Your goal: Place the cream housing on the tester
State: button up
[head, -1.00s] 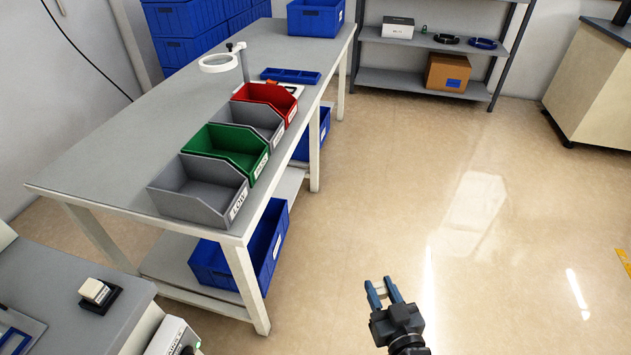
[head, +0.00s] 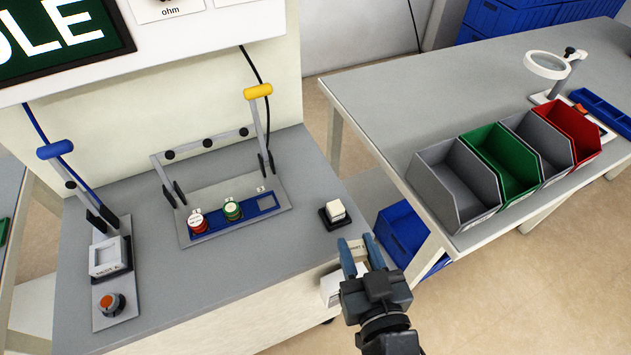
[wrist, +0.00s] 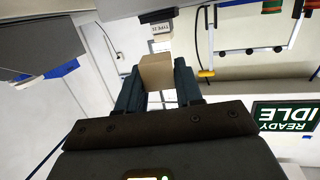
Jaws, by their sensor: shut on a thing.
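My gripper (head: 355,246) is shut on a small cream housing (wrist: 155,72), which sits between the blue fingertips in the wrist view. In the head view the held housing (head: 356,247) is small and partly hidden by the fingers. It is off the front right edge of the tester bench (head: 270,262). The tester has a blue strip (head: 244,214) with a red part (head: 197,222), a green part (head: 232,210) and an empty square place (head: 266,202) at its right. A yellow-handled lever (head: 258,92) stands raised behind it.
A white block (head: 336,209) sits on a black stand (head: 327,219) at the bench's right, near my gripper. A blue-handled lever (head: 56,150) stands at left behind a white fixture (head: 106,258). Grey, green and red bins line the right table (head: 385,105).

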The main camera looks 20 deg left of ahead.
jog(key=s+a+r+n+g+y+p, duration=0.1)
jog(key=s+a+r+n+g+y, duration=0.15)
jog(key=s+a+r, duration=0.4)
jog(key=p, duration=0.2)
send_over(277, 229)
notch_tip(277, 229, down, 6)
jog(key=shift+d+r, duration=0.1)
jog(key=shift+f, duration=0.25)
jog(key=shift+f+b, duration=1.5)
jog(key=shift+f, duration=0.4)
jog(key=shift+f, duration=0.2)
jog(key=o, duration=1.1)
